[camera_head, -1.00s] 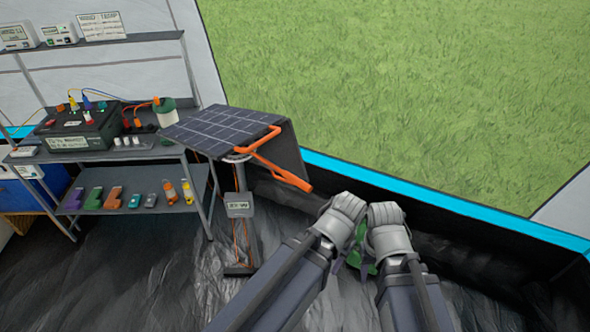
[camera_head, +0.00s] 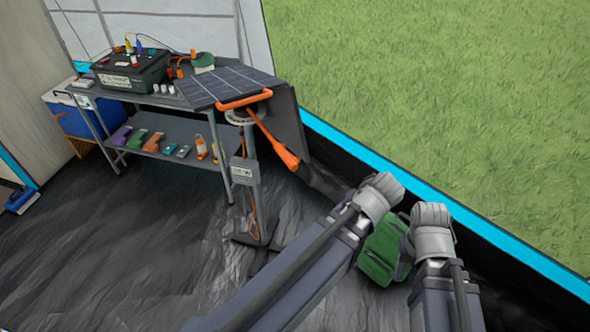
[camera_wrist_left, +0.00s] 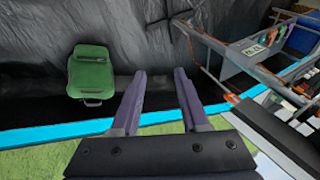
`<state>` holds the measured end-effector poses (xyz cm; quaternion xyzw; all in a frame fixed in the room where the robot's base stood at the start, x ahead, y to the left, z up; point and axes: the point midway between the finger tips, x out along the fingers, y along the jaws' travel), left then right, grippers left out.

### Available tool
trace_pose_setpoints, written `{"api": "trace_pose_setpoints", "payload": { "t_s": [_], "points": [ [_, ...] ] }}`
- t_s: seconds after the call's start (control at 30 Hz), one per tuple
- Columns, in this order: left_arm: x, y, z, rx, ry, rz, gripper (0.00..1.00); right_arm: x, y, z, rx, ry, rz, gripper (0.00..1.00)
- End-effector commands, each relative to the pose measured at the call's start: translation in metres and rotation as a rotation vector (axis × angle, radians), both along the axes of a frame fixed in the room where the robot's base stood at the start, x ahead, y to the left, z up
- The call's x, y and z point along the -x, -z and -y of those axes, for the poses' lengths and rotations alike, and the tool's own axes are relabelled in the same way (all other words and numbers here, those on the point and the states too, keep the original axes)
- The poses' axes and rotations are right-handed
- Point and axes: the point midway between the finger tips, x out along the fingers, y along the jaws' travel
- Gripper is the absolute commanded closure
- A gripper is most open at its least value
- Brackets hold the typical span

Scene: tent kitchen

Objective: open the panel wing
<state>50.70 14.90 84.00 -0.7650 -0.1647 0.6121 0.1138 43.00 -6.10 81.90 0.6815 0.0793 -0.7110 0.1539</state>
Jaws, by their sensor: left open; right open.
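The solar panel (camera_head: 222,88) stands on a post beside the shelf, its dark blue cells facing up. A dark wing (camera_head: 289,125) hangs folded down at its right side.
A green backpack (camera_head: 383,250) sits by the tent wall near my grippers; it also shows in the left wrist view (camera_wrist_left: 91,75). A metal shelf (camera_head: 150,98) carries a battery box (camera_head: 130,70) and small tools. The floor at front left is clear.

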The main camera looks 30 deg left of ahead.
Motion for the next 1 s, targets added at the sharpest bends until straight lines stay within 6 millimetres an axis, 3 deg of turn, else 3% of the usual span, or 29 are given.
{"api": "trace_pose_setpoints", "payload": {
  "t_s": [0.03, 0.1, 0.3, 0.5, 0.73, 1.0],
  "points": [
    [-0.017, 0.032, -0.02, -0.05, -0.07, 0.076, 0.55, 0.0, 0.041, 0.0, 0.001, -0.001, 0.0, 0.5],
    [-0.036, 0.044, -0.047, -0.118, -0.158, 0.189, 0.55, 0.0, 0.066, 0.0, 0.002, -0.001, 0.001, 0.5],
    [-0.083, 0.065, -0.117, -0.283, -0.35, 0.53, 0.55, 0.0, 0.137, 0.001, 0.004, -0.002, 0.001, 0.5],
    [-0.119, 0.075, -0.17, -0.403, -0.441, 0.866, 0.55, -0.001, 0.205, 0.001, 0.007, -0.002, 0.002, 0.5],
    [-0.142, 0.074, -0.201, -0.466, -0.447, 1.129, 0.55, -0.001, 0.253, 0.002, 0.008, -0.004, 0.004, 0.5],
    [-0.15, 0.069, -0.209, -0.48, -0.429, 1.229, 0.55, -0.001, 0.266, 0.002, 0.009, -0.004, 0.003, 0.5]
  ]
}}
